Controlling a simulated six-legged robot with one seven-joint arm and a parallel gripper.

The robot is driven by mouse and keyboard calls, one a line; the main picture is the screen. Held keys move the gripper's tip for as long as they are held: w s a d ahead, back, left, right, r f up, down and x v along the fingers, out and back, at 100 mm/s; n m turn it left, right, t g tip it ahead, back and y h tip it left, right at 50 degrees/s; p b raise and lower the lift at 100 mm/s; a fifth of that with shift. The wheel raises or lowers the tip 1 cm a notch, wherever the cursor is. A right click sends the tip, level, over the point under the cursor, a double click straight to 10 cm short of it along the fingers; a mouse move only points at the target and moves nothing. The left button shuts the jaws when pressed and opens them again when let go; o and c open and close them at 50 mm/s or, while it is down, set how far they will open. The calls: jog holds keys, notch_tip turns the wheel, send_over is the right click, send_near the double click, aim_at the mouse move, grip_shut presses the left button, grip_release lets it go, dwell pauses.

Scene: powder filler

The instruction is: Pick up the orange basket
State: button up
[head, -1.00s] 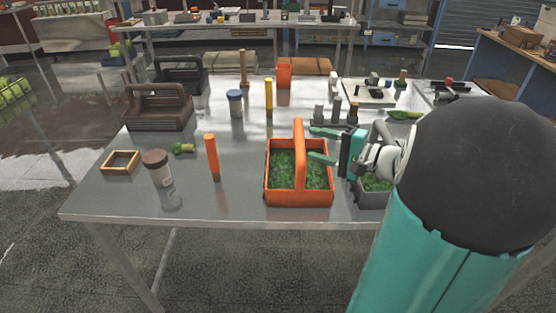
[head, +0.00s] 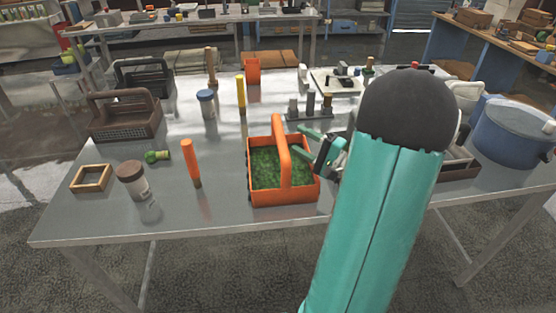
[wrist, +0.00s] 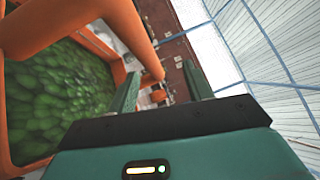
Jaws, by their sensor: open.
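The orange basket (head: 284,197) stands upright near the front middle of the metal table, with green leafy contents and a tall arched handle. In the wrist view the basket's handle (wrist: 75,25) arches large across the upper left, with the green contents below it. My gripper (head: 303,146) is at the right side of the handle, its green fingers pointing left towards it. The fingers are apart and hold nothing. In the wrist view the fingertips (wrist: 160,82) are apart beside the handle; whether a finger touches it I cannot tell.
An orange stick (head: 191,162), a brown-lidded jar (head: 133,182) and a small wooden frame (head: 91,178) stand left of the basket. A brown caddy (head: 125,117) is farther left. Grey blocks (head: 310,104) stand behind my gripper. A blue pot (head: 510,135) is at the right.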

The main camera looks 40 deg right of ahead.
aim_at(279, 134)
jog(key=shift+f+x, duration=0.3)
jog(key=shift+x, duration=1)
jog(key=shift+f+x, duration=0.25)
jog(key=shift+x, duration=1)
jog(key=shift+f+x, duration=0.3)
jog(key=shift+x, duration=1)
jog(key=shift+w+a, duration=0.1)
jog(key=shift+a, duration=0.05)
grip_shut()
jog(key=shift+r, duration=0.1)
